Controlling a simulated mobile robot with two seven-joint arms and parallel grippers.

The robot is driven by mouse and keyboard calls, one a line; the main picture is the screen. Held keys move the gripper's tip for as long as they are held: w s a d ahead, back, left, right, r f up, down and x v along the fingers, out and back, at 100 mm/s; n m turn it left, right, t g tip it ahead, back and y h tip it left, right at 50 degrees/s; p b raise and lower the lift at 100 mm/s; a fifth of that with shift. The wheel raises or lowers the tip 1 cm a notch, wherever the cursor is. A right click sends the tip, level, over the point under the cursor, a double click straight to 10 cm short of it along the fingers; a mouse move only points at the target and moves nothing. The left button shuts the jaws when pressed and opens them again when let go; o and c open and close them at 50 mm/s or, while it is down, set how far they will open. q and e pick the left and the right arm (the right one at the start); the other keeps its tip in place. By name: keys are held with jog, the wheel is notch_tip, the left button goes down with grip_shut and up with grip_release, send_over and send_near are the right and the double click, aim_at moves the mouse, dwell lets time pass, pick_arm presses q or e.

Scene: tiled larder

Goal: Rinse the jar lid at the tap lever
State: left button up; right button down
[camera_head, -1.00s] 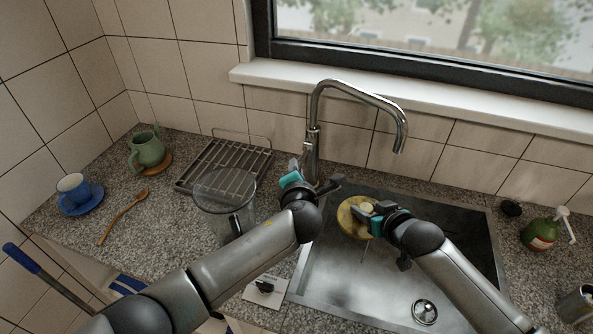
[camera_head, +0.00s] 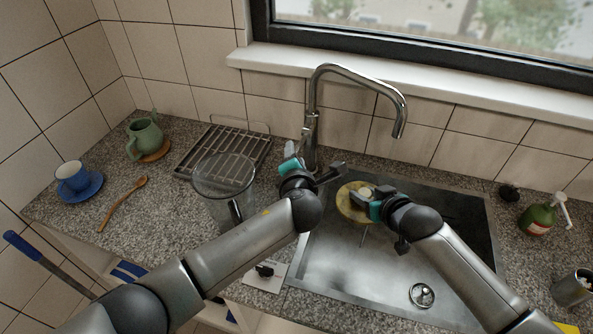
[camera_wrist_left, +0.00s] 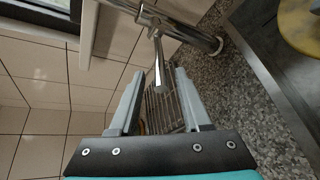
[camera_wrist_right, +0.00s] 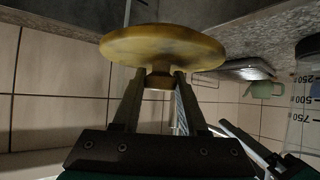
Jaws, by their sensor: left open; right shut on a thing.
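The jar lid (camera_head: 346,205) is a yellow-brown disc with a small knob, and it also shows in the right wrist view (camera_wrist_right: 160,45). My right gripper (camera_head: 366,198) is shut on its knob and holds it over the left part of the sink. The chrome tap (camera_head: 312,110) stands behind the sink, with its spout end to the right of the lid; I see no water from it. Its thin lever (camera_wrist_left: 158,62) points between the fingers of my left gripper (camera_wrist_left: 159,80). That gripper is open beside the tap; I cannot tell whether it touches the lever.
The steel sink (camera_head: 340,270) is otherwise empty around its drain. A clear measuring jug (camera_head: 222,180) stands close to my left gripper, before a wire rack (camera_head: 205,147). A green jug (camera_head: 145,138), blue cup (camera_head: 72,177) and wooden spoon (camera_head: 122,204) are left; a soap bottle (camera_head: 538,219) is right.

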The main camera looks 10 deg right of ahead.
pick_arm(q)
jog(key=v, duration=1.1)
jog(key=shift+w, duration=0.1)
dwell(0.6)
